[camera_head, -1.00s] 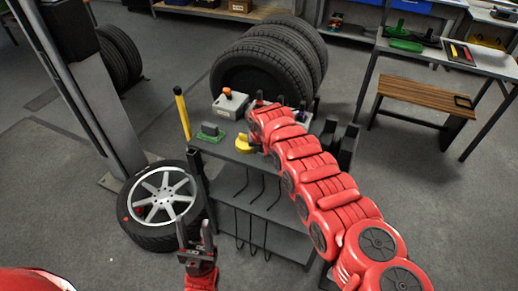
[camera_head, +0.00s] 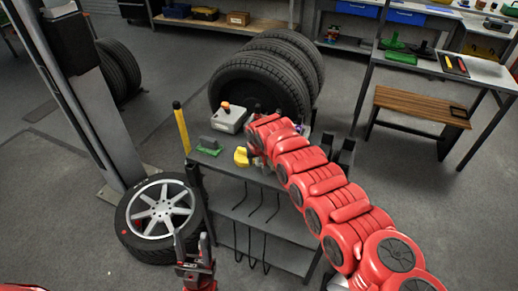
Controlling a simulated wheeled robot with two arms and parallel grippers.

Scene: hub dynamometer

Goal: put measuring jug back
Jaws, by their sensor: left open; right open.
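I cannot make out a measuring jug in this view; my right arm covers part of the dark cart (camera_head: 228,170). On the cart's top I see a grey box with an orange knob (camera_head: 229,118), a green block with a grey top (camera_head: 209,147) and a yellow piece (camera_head: 241,156). My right gripper (camera_head: 256,158) is over the cart top beside the yellow piece, mostly hidden by its own arm; nothing shows held in it. My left gripper (camera_head: 193,245) is open and empty, fingers up, in front of the cart's left side, near the wheel.
A wheel with a silver rim (camera_head: 161,208) lies on the floor left of the cart. A yellow post (camera_head: 181,127) rises at the cart's left corner. Large tyres (camera_head: 262,82) stand behind it. A wooden bench (camera_head: 422,103) is at the right, with open floor between.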

